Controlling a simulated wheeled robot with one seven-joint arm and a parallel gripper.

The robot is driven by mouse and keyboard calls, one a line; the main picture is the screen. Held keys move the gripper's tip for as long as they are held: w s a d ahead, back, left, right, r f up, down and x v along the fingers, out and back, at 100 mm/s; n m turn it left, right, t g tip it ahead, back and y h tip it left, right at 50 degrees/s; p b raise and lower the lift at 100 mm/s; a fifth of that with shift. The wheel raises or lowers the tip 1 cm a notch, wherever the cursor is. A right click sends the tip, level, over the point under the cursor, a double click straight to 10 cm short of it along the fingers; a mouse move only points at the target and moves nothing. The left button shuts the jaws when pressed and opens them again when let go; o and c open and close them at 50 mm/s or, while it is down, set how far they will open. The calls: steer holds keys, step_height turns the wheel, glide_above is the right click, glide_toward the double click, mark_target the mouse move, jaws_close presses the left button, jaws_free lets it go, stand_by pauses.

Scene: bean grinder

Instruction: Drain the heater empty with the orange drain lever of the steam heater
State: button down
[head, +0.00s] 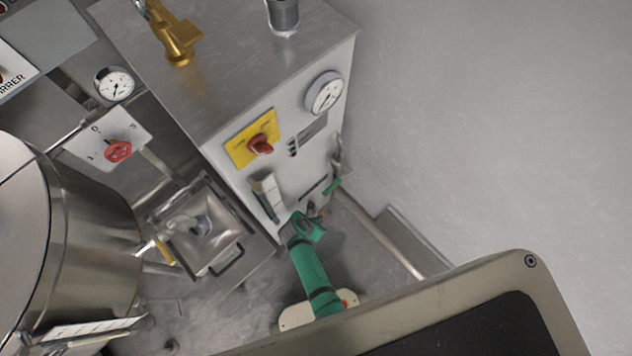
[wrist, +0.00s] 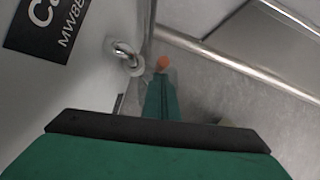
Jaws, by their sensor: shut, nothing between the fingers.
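The steam heater is the grey metal box (head: 225,85) in the middle of the head view, with a gauge and a yellow switch plate on its front. The orange end of the drain lever (wrist: 163,63) shows in the wrist view, low beside the heater's side, near a metal pipe fitting. My gripper (wrist: 162,77) is shut and empty, its green fingers pointing at the orange end. The fingertips are very close to it; I cannot tell whether they touch. The rest of the lever is hidden. In the head view my green arm reaches to the heater's lower front.
A metal pipe (wrist: 235,65) runs along the floor past the lever. A steel sink (head: 205,230) and a large steel drum (head: 85,240) stand left of the heater. A red-knobbed switch (head: 118,151) is above the sink. The grey wall and floor at right are mostly clear.

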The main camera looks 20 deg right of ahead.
steer(key=shift+w+d+r, duration=0.25)
steer(key=shift+w+d, duration=0.05)
steer(key=shift+d, duration=0.15)
steer(key=shift+r, duration=0.1)
steer(key=a+v, duration=0.1)
steer(key=v, duration=0.6)
steer(key=shift+s, duration=0.35)
